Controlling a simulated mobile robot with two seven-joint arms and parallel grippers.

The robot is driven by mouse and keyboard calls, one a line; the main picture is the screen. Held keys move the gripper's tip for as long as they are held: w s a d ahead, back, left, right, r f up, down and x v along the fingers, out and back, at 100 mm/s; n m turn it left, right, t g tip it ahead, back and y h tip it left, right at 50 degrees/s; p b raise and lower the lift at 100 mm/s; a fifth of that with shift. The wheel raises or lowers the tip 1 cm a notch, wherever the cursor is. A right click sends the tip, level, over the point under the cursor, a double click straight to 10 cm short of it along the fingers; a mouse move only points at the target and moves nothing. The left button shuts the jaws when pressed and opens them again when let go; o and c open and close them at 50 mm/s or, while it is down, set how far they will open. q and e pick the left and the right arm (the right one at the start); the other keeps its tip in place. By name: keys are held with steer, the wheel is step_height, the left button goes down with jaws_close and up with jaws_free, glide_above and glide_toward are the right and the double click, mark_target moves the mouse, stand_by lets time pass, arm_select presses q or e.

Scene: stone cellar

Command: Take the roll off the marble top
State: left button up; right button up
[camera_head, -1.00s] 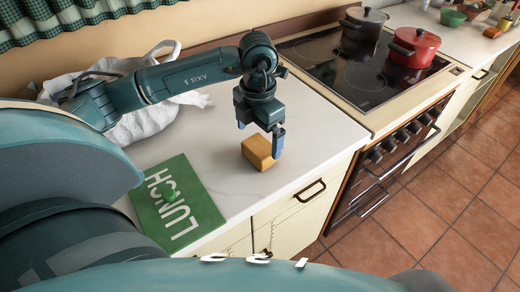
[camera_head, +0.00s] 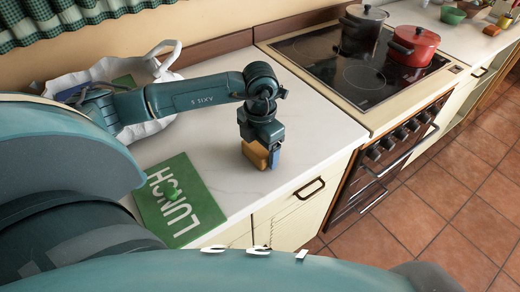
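The roll (camera_head: 255,154) is a small golden-brown block on the white marble top (camera_head: 318,126), near its front edge. My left gripper (camera_head: 262,155) points down over the roll from above. One blue fingertip lies against the roll's right side. The other finger is hidden, so I cannot tell whether the grip is closed. The roll appears to rest on the marble. My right gripper is not in view.
A green mat lettered LUNCH (camera_head: 182,221) lies left of the roll. A white cloth bag (camera_head: 148,128) stands behind my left arm. The hob (camera_head: 362,78) at the right carries a dark pot (camera_head: 362,30) and a red pot (camera_head: 412,46).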

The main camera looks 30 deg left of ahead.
arm_select(q)
steer(key=c, duration=0.5)
steer(key=shift+o, duration=0.2)
steer(key=shift+r, duration=0.1)
